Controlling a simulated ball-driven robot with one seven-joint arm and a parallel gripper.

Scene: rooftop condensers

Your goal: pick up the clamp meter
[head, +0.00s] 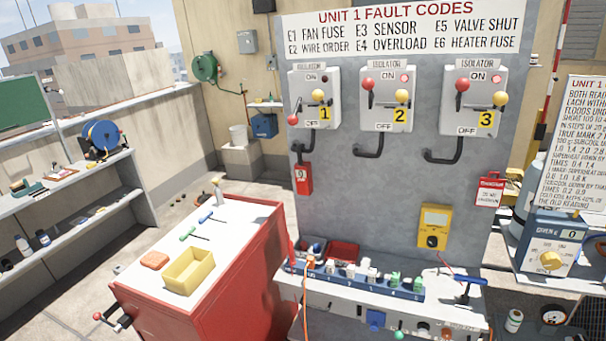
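A yellow meter with a dark round dial (434,226) is upright against the grey panel, just above the back of the white bench. I see no clamp jaws on it at this size, so I cannot tell for sure that it is the clamp meter. No other thing in view is clearly a clamp meter. My gripper is not in view.
A white bench (392,309) holds a blue terminal strip (352,282), red and blue bins and a blue-handled tool (463,281). A red cabinet (215,290) carries a yellow tray (189,268) and hand tools. Three isolators (388,92) hang above. Floor shows at left.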

